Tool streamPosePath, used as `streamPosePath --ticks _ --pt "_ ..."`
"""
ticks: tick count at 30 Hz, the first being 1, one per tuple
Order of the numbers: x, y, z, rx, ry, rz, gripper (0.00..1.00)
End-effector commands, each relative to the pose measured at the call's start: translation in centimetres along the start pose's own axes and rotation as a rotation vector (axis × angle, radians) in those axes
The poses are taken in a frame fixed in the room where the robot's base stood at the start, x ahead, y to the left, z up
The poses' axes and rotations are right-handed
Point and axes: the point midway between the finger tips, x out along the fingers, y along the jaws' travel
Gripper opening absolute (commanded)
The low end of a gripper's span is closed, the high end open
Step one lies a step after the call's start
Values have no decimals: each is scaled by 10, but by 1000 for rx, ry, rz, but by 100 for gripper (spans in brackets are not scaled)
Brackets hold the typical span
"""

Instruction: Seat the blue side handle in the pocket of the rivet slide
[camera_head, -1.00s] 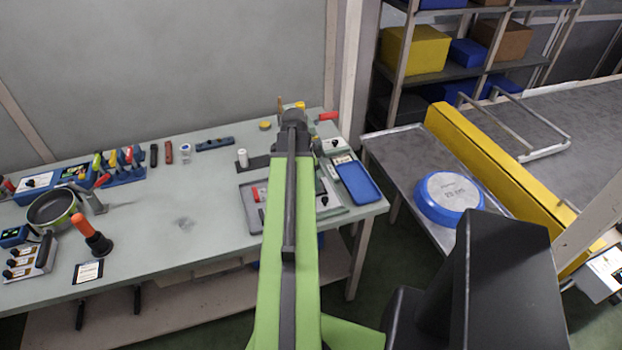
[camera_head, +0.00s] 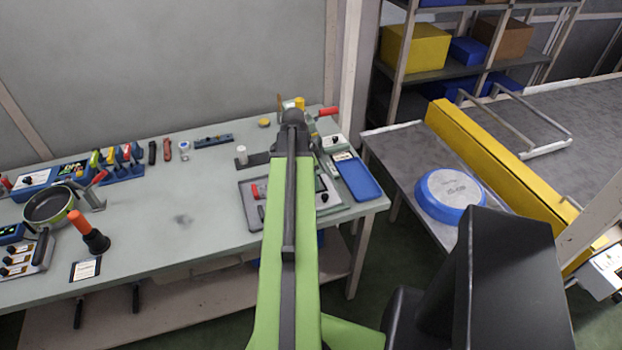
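My green arm reaches away from me over the right end of the bench. My gripper (camera_head: 292,117) is at its far end, seen from behind. A red lever (camera_head: 328,111) sticks out to the right just beyond the gripper. I cannot single out a blue side handle; several coloured handles stand in a blue rack (camera_head: 124,172) at the left.
A blue tray (camera_head: 358,180) lies at the bench's right edge. A pan (camera_head: 50,206) and a red-orange tool (camera_head: 90,232) stand at the left.

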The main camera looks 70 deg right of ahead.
Motion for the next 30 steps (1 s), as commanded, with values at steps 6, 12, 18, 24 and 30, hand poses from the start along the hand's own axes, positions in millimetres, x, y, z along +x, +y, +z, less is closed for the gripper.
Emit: streamPosePath --ticks 6,12,18,24,30 --pt "4 0 1 0 0 0 59" --pt "4 0 1 -1 0 0 79" --pt "4 0 1 -1 0 0 79" --pt "-6 0 1 -1 0 0 79" --pt "-40 0 -1 -2 0 0 79"
